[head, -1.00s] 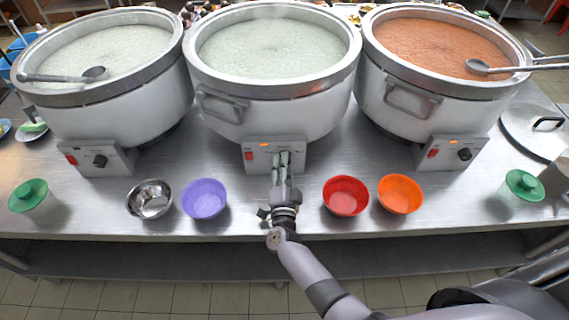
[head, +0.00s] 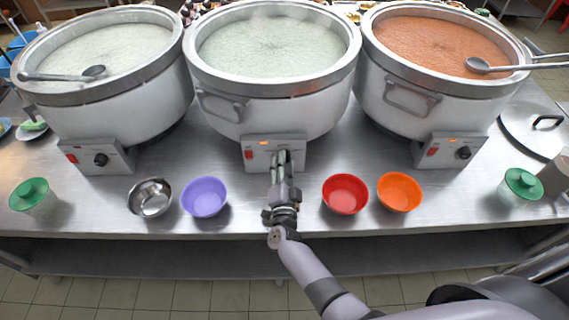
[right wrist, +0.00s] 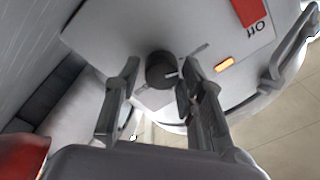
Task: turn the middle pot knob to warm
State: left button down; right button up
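The middle pot (head: 272,95) is a white stockpot of pale congee with a control panel (head: 299,152) on its front. My right gripper (head: 279,158) is in front of this panel and hides its knob in the head view. In the right wrist view the black knob (right wrist: 160,70) lies between the two fingertips of my right gripper (right wrist: 158,72). A gap shows between the knob and the left finger; the right finger is close to the knob, contact unclear. A short white mark is on the knob's right side. The dial labels are not readable. My left gripper is not in view.
A red switch (head: 249,154) and a lit orange light (head: 264,143) are on the panel. A purple bowl (head: 204,197) and a red bowl (head: 345,194) stand either side of my right arm. Similar pots stand left (head: 120,105) and right (head: 400,90).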

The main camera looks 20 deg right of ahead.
jog(key=shift+o, duration=1.2)
jog(key=shift+r, duration=0.15)
